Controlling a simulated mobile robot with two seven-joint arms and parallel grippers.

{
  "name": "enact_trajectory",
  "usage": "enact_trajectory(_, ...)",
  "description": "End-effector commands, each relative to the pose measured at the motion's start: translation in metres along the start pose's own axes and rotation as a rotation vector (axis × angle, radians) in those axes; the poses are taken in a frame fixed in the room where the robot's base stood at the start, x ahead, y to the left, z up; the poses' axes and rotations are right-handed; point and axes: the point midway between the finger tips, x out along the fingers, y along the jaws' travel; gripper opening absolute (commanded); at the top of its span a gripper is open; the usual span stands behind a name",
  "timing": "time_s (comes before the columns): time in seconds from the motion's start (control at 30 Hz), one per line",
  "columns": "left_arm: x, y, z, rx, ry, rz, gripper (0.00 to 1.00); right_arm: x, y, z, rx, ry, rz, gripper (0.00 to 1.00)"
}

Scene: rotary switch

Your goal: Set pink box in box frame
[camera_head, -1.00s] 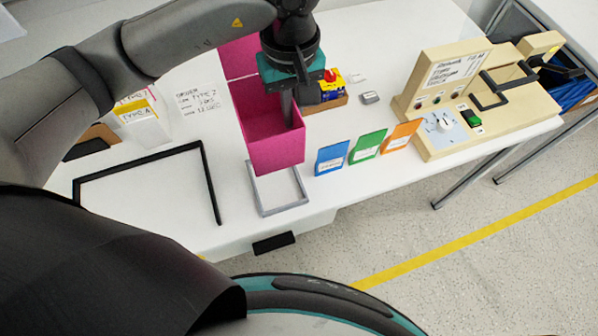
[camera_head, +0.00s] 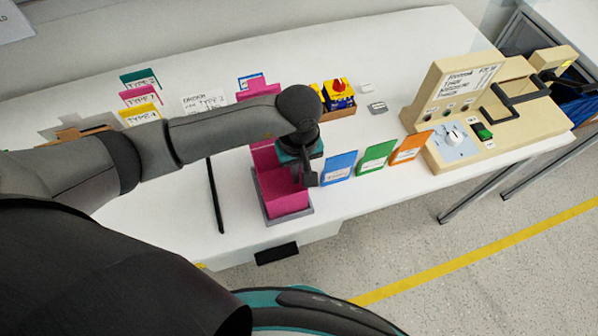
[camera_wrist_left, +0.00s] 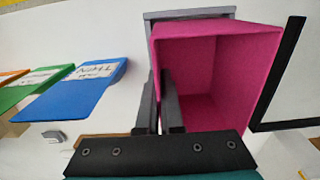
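The pink box (camera_head: 285,198) is open-topped and stands low at the grey box frame (camera_head: 290,218), whose rim shows around its lower front. In the left wrist view the open pink box (camera_wrist_left: 230,80) shows its inside, and the grey frame (camera_wrist_left: 190,13) shows past its far edge. My left gripper (camera_head: 306,180) is at the right side wall of the box in the head view. In the wrist view its fingers (camera_wrist_left: 160,105) lie close together on either side of that wall, shut on it. Whether the box is fully seated is hidden. My right gripper is not in view.
Blue (camera_head: 339,167), green (camera_head: 373,157) and orange (camera_head: 410,147) cards stand right of the box. A beige switch panel (camera_head: 470,110) is further right. A black frame bar (camera_head: 214,195) lies left. The table's front edge is close.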

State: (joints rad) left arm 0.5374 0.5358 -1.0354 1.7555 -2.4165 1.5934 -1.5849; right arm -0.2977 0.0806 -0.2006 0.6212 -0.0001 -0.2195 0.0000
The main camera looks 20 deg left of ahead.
Motion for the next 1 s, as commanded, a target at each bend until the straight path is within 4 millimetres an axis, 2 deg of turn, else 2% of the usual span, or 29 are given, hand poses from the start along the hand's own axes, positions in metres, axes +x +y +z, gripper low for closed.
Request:
enact_trajectory(0.4,0.0058,0.0003,-0.0004,0.001,0.001,0.001,0.0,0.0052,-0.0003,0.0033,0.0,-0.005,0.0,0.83)
enact_trajectory(0.6,0.0043,0.0003,0.0,0.0,0.0,0.001,0.25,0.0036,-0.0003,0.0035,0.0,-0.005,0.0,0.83)
enact_trajectory(0.7,0.0043,0.0002,0.0,0.0,0.0,0.001,0.33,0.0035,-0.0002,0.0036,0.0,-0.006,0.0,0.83)
enact_trajectory(1.0,0.0019,0.0002,0.0002,0.0,-0.001,0.001,0.33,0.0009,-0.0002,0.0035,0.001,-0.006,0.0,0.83)
